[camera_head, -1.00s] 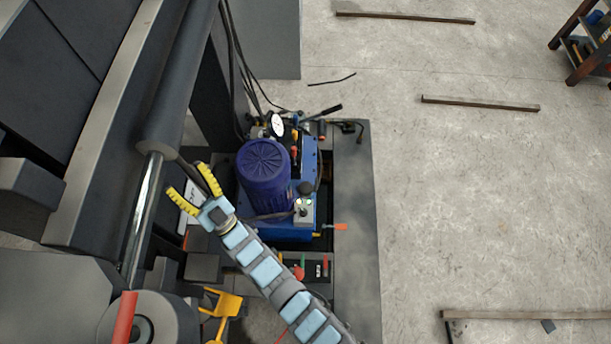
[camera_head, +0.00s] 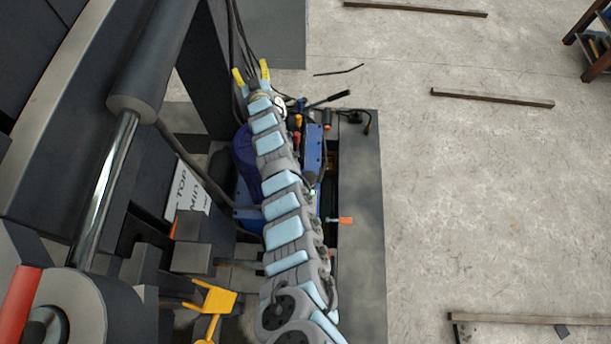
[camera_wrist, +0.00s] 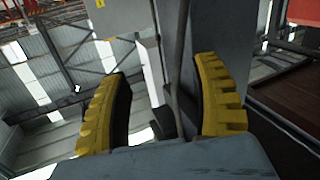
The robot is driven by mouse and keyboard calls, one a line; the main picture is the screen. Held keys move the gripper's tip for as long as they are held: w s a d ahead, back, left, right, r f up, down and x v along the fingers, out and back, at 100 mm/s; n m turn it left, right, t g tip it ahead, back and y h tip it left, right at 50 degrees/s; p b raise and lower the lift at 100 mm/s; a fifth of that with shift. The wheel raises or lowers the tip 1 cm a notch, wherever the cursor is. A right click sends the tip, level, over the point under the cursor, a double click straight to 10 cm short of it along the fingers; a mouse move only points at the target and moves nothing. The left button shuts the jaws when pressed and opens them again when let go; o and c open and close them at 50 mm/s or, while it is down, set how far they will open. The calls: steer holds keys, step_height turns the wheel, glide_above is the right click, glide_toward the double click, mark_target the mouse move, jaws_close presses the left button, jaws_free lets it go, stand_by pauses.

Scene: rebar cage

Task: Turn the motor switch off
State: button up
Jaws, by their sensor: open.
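My gripper (camera_head: 252,73), with yellow ribbed fingers, is open beyond the back of the blue hydraulic unit, near hanging black cables. The wrist view shows the open gripper (camera_wrist: 160,70) with a thin dark cable or rod between or behind its fingers; I cannot tell whether it touches. The purple motor (camera_head: 243,150) is mostly covered by my arm. A small green-lit spot (camera_head: 313,192) shows beside my arm on the blue unit (camera_head: 313,145). I cannot make out which part is the motor switch; it may be hidden under my arm.
A large dark machine with a roller (camera_head: 150,75) and shiny rod (camera_head: 103,190) stands at left. Black cables (camera_head: 237,45) hang behind the unit. A yellow bracket (camera_head: 213,298) and an orange-handled lever (camera_head: 345,220) are near. The concrete floor at right is mostly open.

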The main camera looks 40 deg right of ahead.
steer(key=s+d+f+m+g+h+b, duration=0.25)
steer(key=d+f+g, duration=0.2)
steer(key=d, duration=0.55)
steer(key=s+d+f+m+g+y+b, duration=0.1)
steer(key=s+d+f+m+g+b, duration=0.25)
steer(key=s+f, duration=0.3)
steer(key=s+d+f+m+g+y+b, duration=0.1)
steer(key=s+d+f+m+g+b, duration=0.1)
steer(key=s+f+m+g, duration=0.45)
steer(key=s+a+f+m+g+y+b, duration=0.1)
steer(key=s+a+f+y+b, duration=0.15)
steer(key=s+a+f, duration=0.35)
steer(key=s+a+f+y+b, duration=0.2)
steer(key=s+a+y, duration=0.15)
steer(key=a, duration=0.45)
steer(key=s+a+f+m+g+y+b, duration=0.1)
steer(key=s+a+f+y+b, duration=0.1)
steer(key=s+a+f, duration=0.4)
steer(key=shift+t, duration=0.25)
steer(key=f+b, duration=0.2)
steer(key=f, duration=0.2)
steer(key=f+b, duration=0.2)
steer(key=f, duration=0.3)
steer(key=w+f+b, duration=0.1)
steer(key=f+b, duration=0.1)
steer(key=f, duration=0.3)
steer(key=shift+a+f, duration=0.15)
steer(key=shift+a, duration=0.05)
steer(key=shift+f, duration=0.55)
